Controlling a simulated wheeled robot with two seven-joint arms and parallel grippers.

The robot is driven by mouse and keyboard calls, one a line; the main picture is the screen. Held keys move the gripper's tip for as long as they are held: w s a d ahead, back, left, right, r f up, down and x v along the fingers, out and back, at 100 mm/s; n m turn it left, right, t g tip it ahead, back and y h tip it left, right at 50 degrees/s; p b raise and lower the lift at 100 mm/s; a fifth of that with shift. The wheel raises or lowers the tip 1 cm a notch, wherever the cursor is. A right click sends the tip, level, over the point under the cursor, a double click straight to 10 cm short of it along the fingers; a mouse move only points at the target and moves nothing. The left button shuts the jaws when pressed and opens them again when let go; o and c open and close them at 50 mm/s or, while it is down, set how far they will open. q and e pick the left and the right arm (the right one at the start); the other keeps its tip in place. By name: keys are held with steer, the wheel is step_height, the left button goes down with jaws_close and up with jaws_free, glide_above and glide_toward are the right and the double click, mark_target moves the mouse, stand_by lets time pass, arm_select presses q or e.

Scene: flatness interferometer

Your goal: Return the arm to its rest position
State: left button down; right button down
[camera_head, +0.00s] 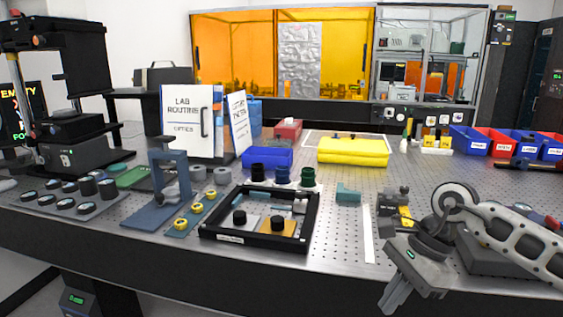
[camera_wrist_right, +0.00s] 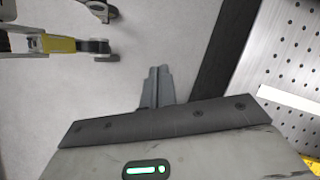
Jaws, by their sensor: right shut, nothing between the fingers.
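My right arm (camera_head: 515,235) comes in from the right in the head view. Its gripper (camera_head: 392,300) hangs at the front edge of the perforated optical table (camera_head: 340,250), pointing down and to the left. In the right wrist view the two grey fingers of the right gripper (camera_wrist_right: 157,88) lie together, shut and empty. Pale floor (camera_wrist_right: 150,40) shows beyond them, with the dark table edge (camera_wrist_right: 225,60) to their right. My left gripper is not in either view.
A black-framed tray (camera_head: 310,226) with round black-topped parts sits mid-table. A white strip (camera_head: 367,235) and a yellow-and-grey device (camera_head: 400,212) lie near the right gripper.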

steer(key=s+a+r+m+t+y, duration=0.1)
steer(key=s+a+m+t+y, duration=0.2)
steer(key=a+m+y, duration=0.6)
steer(key=s+a+r+m+t+y, duration=0.25)
steer(key=a+m+y, duration=0.35)
steer(key=a+m, duration=0.3)
steer(key=d+f+m+t+h, duration=0.3)
steer(key=f+m+t+h, duration=0.25)
steer(key=m, duration=0.55)
steer(key=d+f+m+t+h, duration=0.4)
steer(key=m+t, duration=0.2)
steer(key=m, duration=0.6)
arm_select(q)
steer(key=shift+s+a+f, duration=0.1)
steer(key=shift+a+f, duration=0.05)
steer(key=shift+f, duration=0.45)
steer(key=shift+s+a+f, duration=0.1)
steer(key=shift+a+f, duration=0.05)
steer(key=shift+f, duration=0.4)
arm_select(e)
steer(key=s+d+f+m+g+h, duration=0.3)
steer(key=s+f+m, duration=0.2)
steer(key=f, duration=0.3)
steer(key=s+d+f+m+g+h, duration=0.3)
steer(key=s+f+m, duration=0.3)
steer(key=f+m, duration=0.2)
steer(key=shift+s+d+f+h, duration=0.15)
steer(key=shift+s+d+h, duration=0.15)
steer(key=shift+d+h, duration=0.2)
